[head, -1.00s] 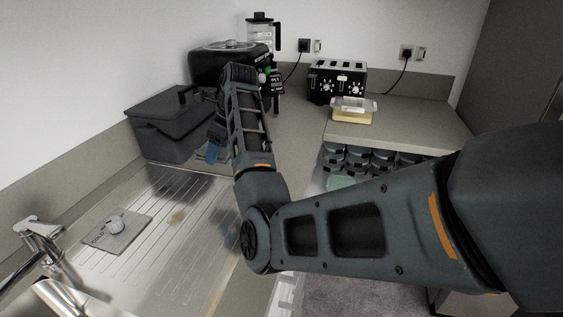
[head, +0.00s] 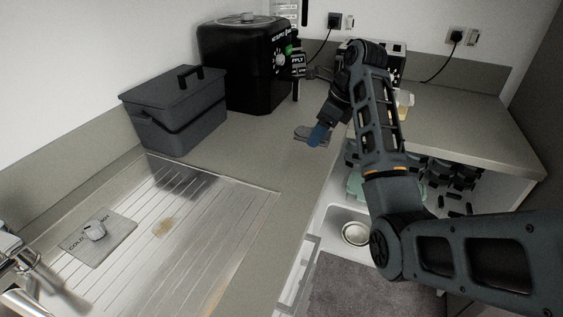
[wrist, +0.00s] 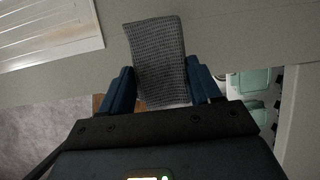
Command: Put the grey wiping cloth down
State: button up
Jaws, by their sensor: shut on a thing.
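The grey wiping cloth (wrist: 156,50) has a waffle weave and lies between the blue fingers of my gripper (wrist: 160,92) in the wrist view. My gripper is shut on it. In the head view, my gripper (head: 318,135) is near the front edge of the worktop (head: 255,160), right of the grey lidded box. A small flat grey part of the cloth (head: 304,133) shows beside the blue fingertip. I cannot tell whether the cloth touches the worktop.
The grey box (head: 180,115) and a black appliance (head: 240,70) stand behind. An open drawer (head: 325,225) is below the worktop edge. Bare worktop lies between box and edge.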

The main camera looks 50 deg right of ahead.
jog(key=shift+w+a+f, duration=0.5)
jog(key=shift+f, duration=0.05)
send_over(274, 170)
jog(key=s, duration=0.1)
jog(key=f, duration=0.5)
jog(key=shift+d+f, duration=0.25)
jog(key=shift+f, duration=2.1)
jog(key=shift+f, duration=0.4)
